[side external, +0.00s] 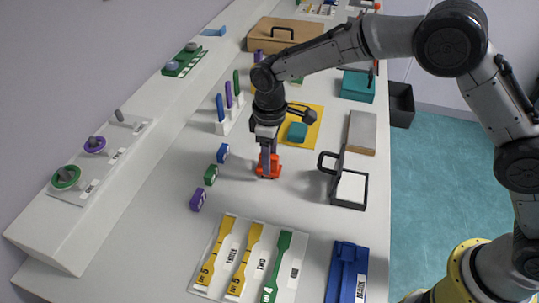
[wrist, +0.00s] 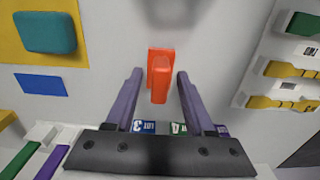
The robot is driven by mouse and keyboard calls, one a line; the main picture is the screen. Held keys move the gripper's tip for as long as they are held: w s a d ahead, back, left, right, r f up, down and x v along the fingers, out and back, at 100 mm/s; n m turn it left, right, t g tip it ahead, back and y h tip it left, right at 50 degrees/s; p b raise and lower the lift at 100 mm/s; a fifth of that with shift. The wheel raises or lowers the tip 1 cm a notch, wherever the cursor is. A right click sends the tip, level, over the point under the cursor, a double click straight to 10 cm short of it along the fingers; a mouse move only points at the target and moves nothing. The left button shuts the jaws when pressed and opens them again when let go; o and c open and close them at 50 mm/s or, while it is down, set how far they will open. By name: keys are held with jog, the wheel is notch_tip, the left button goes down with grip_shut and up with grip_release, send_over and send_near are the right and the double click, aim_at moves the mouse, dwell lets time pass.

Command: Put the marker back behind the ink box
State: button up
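An orange-red block with a raised upright grip, apparently the marker (side external: 268,168), stands on the white table. In the wrist view the orange marker (wrist: 160,62) lies between my two finger lines, with gaps on both sides. My gripper (side external: 267,152) points down over it in the side view. Its fingers are apart in the wrist view (wrist: 160,76), and no contact shows.
Blue, green and purple small blocks (side external: 211,175) stand left of the marker. A teal block (side external: 297,132) sits on a yellow mat (side external: 313,120) behind. A board with yellow and green strips (side external: 213,285) and a blue tray (side external: 346,272) lie in front. Bare table surrounds the marker.

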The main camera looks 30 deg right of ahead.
notch_tip(320, 180, up, 12)
jog(key=shift+r, duration=0.2)
dwell(0.6)
jog(key=shift+d, duration=0.1)
jog(key=s+d+r+m+t, duration=0.1)
jog(key=s+d+r+m, duration=0.1)
jog(key=s+d+r, duration=0.45)
jog(key=s+d+r+m+t, duration=0.2)
jog(key=s+d+r+m, duration=0.15)
jog(key=s+d, duration=0.45)
jog(key=s+d+f+m+t, duration=0.1)
jog(key=s+d, duration=0.3)
jog(key=s, duration=0.4)
jog(key=s+d+f+m+t, duration=0.1)
jog(key=s+d+f+m, duration=0.1)
jog(key=s+d, duration=0.3)
jog(key=s+f, duration=0.1)
jog(key=s, duration=0.1)
jog(key=shift+s+d+f+t, duration=0.15)
jog(key=shift+s+f+t, duration=0.15)
jog(key=shift+s, duration=0.05)
